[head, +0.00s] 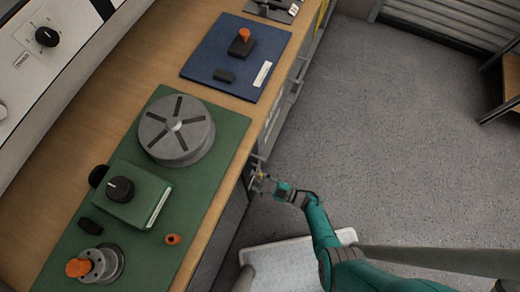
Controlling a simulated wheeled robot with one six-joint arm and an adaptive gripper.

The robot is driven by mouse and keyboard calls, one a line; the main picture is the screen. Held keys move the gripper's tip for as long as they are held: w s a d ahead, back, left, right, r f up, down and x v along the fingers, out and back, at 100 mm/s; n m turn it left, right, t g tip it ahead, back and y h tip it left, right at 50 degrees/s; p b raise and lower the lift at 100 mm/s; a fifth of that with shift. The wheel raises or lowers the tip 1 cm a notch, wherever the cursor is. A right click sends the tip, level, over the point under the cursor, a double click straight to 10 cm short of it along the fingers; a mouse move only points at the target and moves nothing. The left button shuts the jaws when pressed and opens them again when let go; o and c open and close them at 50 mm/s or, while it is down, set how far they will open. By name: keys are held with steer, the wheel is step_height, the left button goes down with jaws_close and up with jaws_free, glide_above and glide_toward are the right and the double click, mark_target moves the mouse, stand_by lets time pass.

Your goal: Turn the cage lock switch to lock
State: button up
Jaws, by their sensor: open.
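My green arm reaches in from the lower right. My gripper (262,183) is at the front edge of the bench, beside the green mat, with its jaws open; the fingers are small in this view. I cannot tell which part is the cage lock switch. A round black knob (47,37) with a small label is on the white panel at the upper left, far from my gripper. Another black knob (120,189) sits on a green box on the mat. The bench front by my gripper is partly hidden, and no lock marking is readable.
The wooden bench (215,240) bears a green mat (223,150) with a grey slotted disc (176,130) and orange parts. A blue mat (210,50) holds an orange-topped switch (243,42). Grey floor (400,150) is open to the right. A shelf (505,85) stands at the far right.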

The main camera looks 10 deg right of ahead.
jaws_close()
steer(key=shift+s+f+n, duration=0.1)
steer(key=shift+n, duration=2.3)
jaws_free()
steer(key=v, duration=1.2)
steer(key=shift+a, duration=0.15)
